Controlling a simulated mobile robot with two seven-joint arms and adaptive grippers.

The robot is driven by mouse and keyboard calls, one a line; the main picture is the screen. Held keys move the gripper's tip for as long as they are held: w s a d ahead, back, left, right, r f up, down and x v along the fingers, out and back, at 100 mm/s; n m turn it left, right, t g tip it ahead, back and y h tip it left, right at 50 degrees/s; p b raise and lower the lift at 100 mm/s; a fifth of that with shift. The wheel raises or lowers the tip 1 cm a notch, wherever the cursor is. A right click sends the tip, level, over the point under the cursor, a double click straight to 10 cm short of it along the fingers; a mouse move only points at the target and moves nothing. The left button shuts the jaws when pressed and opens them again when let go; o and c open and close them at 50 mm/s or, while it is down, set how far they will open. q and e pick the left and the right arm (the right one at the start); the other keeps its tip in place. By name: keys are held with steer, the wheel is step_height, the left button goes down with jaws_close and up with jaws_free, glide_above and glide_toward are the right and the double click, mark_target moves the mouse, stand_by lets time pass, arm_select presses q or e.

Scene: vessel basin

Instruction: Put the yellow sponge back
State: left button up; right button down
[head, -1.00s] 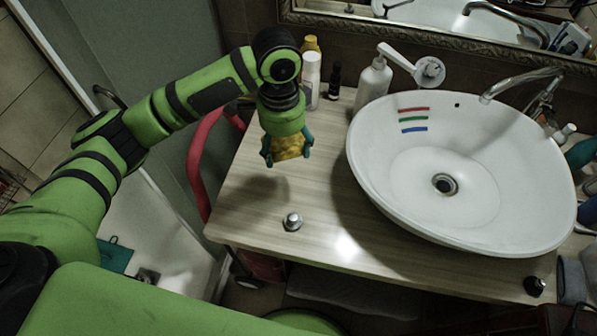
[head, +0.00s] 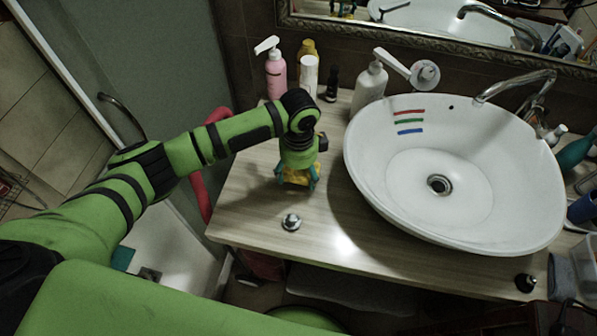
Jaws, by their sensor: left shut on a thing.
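The yellow sponge (head: 296,177) is between the teal fingers of my left gripper (head: 298,184), which is shut on it. The gripper points down over the wooden countertop (head: 246,220), left of the white basin. The sponge is low, at or close to the counter surface; I cannot tell whether it touches. Most of the sponge is hidden by the gripper. My right gripper is not in view.
The white basin (head: 392,205) with colored stripes fills the right of the counter. A pink pump bottle (head: 275,75), white bottle (head: 309,78), dark bottle (head: 332,84) and white dispenser (head: 370,85) stand behind. A metal knob (head: 291,222) sits in front.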

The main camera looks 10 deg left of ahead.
arm_select(q)
steer(key=shift+f, duration=0.7)
steer(key=shift+f, duration=0.2)
steer(key=o, duration=1)
step_height(320, 180, up, 12)
steer(key=shift+r+b, duration=0.25)
steer(key=shift+b, duration=0.6)
